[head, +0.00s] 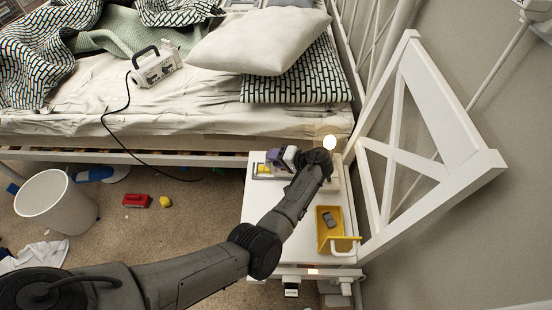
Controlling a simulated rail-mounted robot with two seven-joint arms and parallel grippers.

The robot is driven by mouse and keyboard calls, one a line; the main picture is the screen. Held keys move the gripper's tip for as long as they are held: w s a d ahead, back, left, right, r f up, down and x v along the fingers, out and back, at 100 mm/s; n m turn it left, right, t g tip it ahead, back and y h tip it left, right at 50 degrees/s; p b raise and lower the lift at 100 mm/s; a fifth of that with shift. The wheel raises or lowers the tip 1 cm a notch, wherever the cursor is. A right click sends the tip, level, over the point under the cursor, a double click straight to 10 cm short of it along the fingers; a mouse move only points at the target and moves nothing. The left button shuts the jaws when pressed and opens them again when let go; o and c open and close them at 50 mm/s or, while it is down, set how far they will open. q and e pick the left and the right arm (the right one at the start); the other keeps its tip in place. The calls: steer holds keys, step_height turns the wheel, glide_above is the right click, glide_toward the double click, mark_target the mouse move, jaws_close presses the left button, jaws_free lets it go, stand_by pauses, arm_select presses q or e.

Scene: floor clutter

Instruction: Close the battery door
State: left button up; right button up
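A small purple and white device (283,158) stands on the white bedside cabinet (254,215), near its back edge. It may carry the battery door, but I cannot make out a door or whether it is open. My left arm reaches in from the lower left, and its wrist end with the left gripper (318,162) is over the back of the cabinet, just right of the purple device. The fingers are hidden or too small to see, so I cannot tell whether they touch anything. My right gripper is not in view.
A yellow tray (323,242) with a dark grey item (329,219) lies on the cabinet's right side. A lit lamp (329,142) is behind the wrist. A corded white device (157,69) stands on the bed.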

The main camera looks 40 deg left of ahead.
arm_select(q)
steer(key=shift+c, duration=0.3)
jaws_close()
